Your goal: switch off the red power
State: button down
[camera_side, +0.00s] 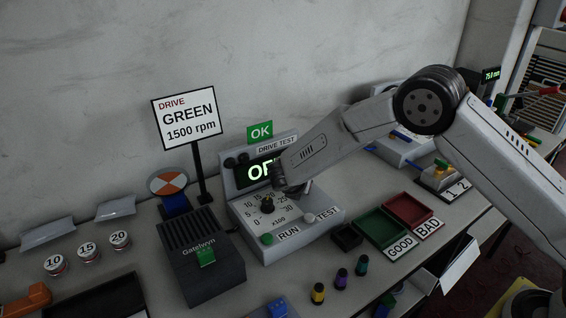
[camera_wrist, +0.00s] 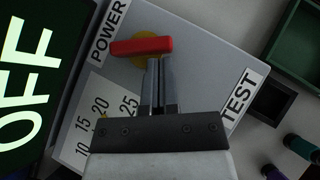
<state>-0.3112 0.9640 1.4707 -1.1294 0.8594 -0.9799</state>
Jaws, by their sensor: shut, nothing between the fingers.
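The red power switch handle (camera_wrist: 136,46) sits on a round yellow plate beside the POWER label (camera_wrist: 109,31) in the wrist view. The handle lies nearly crosswise in that picture. My gripper (camera_wrist: 160,62) is shut and empty, its fingertips right at the handle's lower edge; I cannot tell whether they touch it. The display (camera_wrist: 30,90) reads OFF in green. In the side view my gripper (camera_side: 302,189) is over the right part of the grey drive test box (camera_side: 318,226) and hides the red switch and part of the display.
The box also bears a dial (camera_side: 267,206), a green RUN button (camera_side: 267,239) and a white TEST button (camera_side: 309,218). A dark box (camera_side: 205,265) stands to its left. Green (camera_side: 381,228) and red (camera_side: 408,208) trays lie to its right. Small coloured pegs stand in front.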

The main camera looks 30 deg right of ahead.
jog(key=shift+s+d+n+t+y, duration=0.1)
jog(key=shift+d+n+t+y, duration=0.2)
jog(key=shift+n, duration=0.35)
jog(key=shift+s+d+n+t+y, duration=0.1)
jog(key=shift+n+t+y, duration=0.2)
jog(key=shift+n+t, duration=0.3)
jog(key=shift+d+n+t+y, duration=0.4)
jog(key=shift+n+y, duration=0.2)
jog(key=shift+n, duration=0.45)
jog(key=shift+w+d, duration=0.1)
jog(key=shift+d, duration=0.75)
jog(key=shift+a, duration=0.15)
jog(key=shift+w+a, duration=0.45)
jog(key=shift+a, duration=0.35)
jog(key=shift+s, duration=0.1)
